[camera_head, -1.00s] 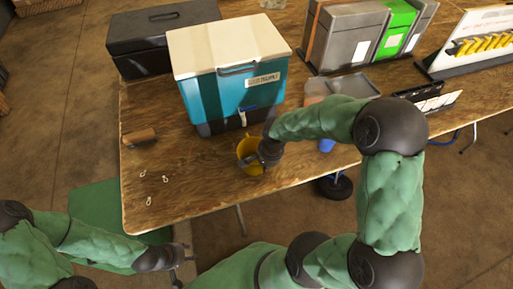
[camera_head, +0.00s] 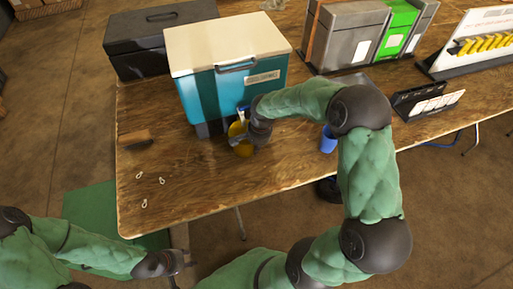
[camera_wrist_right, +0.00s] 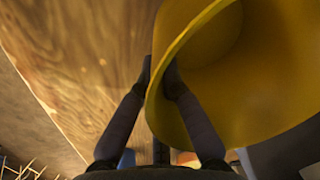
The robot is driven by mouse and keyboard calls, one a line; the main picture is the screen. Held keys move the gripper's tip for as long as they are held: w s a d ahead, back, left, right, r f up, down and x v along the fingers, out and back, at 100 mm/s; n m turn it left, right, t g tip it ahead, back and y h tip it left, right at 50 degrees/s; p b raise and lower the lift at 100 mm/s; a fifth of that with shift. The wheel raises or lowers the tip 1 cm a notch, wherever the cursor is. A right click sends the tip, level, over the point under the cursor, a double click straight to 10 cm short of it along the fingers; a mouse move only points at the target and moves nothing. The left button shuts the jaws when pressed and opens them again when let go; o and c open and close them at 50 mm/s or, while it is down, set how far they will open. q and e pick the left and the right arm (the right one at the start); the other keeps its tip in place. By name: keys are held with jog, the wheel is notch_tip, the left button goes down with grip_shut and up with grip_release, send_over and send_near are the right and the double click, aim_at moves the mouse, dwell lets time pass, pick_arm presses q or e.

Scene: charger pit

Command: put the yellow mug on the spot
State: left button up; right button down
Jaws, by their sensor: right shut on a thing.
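The yellow mug (camera_head: 238,141) is at the front of the teal cooler, close below its tap, and appears upright. My right gripper (camera_head: 251,141) is shut on the mug's wall. In the right wrist view the wall of the mug (camera_wrist_right: 245,75) passes between the fingertips of the right gripper (camera_wrist_right: 159,72). I cannot tell whether the mug touches the table. No marked spot can be made out; the mug, gripper and arm hide part of the table there. My left gripper (camera_head: 184,263) is in front of the table, away from the mug; its finger opening is unclear.
The cooler (camera_head: 210,95) with a white lid stands on the wooden table (camera_head: 200,180). A blue cup (camera_head: 328,140) is right of the mug, beside my right arm. A brown-handled object (camera_head: 135,138) and small clips (camera_head: 140,174) lie left. The table's front left is mostly clear.

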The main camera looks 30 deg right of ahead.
jog(key=shift+f, duration=0.2)
jog(key=c, duration=1.4)
grip_release()
jog(key=shift+r, duration=0.6)
jog(key=r+p, duration=0.1)
jog(key=r, duration=0.2)
jog(key=s+r+p, duration=0.1)
jog(key=r, duration=0.3)
jog(key=r+p, duration=0.2)
jog(key=r, duration=0.2)
jog(key=shift+s+d+r, duration=0.1)
jog(key=shift+s+d, duration=0.05)
jog(key=shift+d, duration=0.1)
